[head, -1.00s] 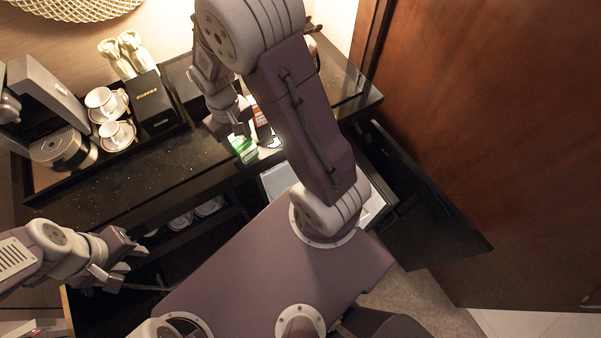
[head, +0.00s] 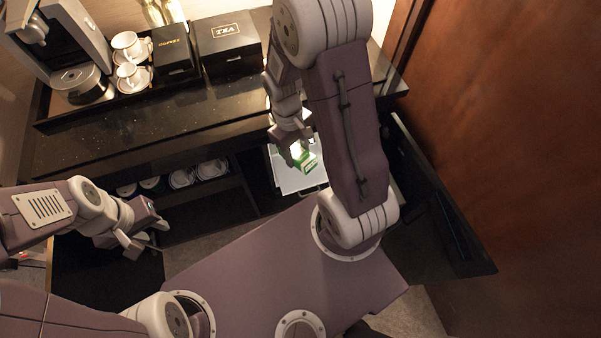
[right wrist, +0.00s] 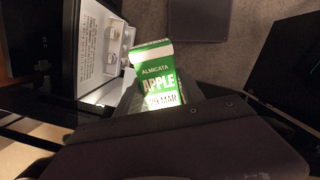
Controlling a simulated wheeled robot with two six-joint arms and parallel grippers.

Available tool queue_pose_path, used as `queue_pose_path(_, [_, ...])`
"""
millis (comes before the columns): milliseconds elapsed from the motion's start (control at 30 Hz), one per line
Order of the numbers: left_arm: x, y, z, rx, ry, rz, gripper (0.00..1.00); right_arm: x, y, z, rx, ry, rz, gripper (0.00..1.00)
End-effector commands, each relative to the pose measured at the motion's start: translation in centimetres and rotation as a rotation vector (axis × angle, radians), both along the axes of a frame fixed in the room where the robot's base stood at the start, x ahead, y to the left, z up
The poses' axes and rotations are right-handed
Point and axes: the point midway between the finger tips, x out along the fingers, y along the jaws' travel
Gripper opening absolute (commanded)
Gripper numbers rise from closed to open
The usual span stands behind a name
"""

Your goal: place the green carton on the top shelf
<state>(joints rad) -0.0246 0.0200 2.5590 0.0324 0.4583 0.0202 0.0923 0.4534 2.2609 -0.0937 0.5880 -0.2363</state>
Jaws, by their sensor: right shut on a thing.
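My right gripper (head: 295,142) is shut on the green carton (head: 306,160) and holds it off the counter, in front of the counter's edge. In the right wrist view the carton (right wrist: 158,82) is a green and white box reading "APPLE", slightly tilted in the picture. Below it in the head view is the open fridge's white interior (head: 284,180); my arm hides part of it. The wrist view shows a white interior (right wrist: 96,50) to the left of the carton. I cannot tell the shelves apart. My left gripper (head: 146,228) is open and empty at the left, before the dark cabinet.
The dark fridge door (head: 446,215) stands open at the right, near a brown wooden panel (head: 490,120). The counter (head: 130,142) carries a coffee machine (head: 62,45), cups (head: 130,48), a coffee box (head: 174,52) and a tea box (head: 226,45). Open cabinet space (head: 215,205) lies below.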

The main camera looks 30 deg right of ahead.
Motion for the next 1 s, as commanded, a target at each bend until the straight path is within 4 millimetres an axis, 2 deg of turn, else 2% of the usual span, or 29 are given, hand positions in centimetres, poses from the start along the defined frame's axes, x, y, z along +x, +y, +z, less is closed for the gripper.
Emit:
queue_pose_path(33, [0.0,0.0,-2.5,0.0,0.0,0.0,0.36,-0.8,-0.7,-2.7,-0.005,0.029,0.029,0.0])
queue_pose_path(167, [-0.1,0.0,-6.8,0.0,0.001,0.0,0.36,-3.2,-3.2,-7.2,-0.039,0.135,0.162,0.0])
queue_pose_path(300, [-0.2,0.0,-13.0,0.0,0.001,0.0,0.36,-5.4,-7.2,-12.9,-0.13,0.31,0.385,0.0])
queue_pose_path(467, [-0.2,0.0,-19.8,0.0,0.001,0.0,0.36,-5.4,-11.7,-18.1,-0.32,0.52,0.675,0.0])
queue_pose_path(600, [-0.3,0.0,-25.7,0.0,0.001,0.0,0.36,-3.4,-14.5,-22.5,-0.555,0.667,0.922,0.0])
queue_pose_path(733, [-0.3,-0.1,-31.2,0.0,0.001,0.0,0.36,-0.2,-15.8,-27.1,-0.807,0.743,1.132,0.0])
queue_pose_path(900, [-0.3,-0.1,-37.6,0.0,0.001,0.0,0.36,4.8,-15.2,-33.6,-1.135,0.738,1.359,0.0])
queue_pose_path(1000, [-0.4,-0.1,-40.2,0.0,0.001,0.0,0.36,7.1,-14.1,-36.6,-1.285,0.698,1.451,0.0])
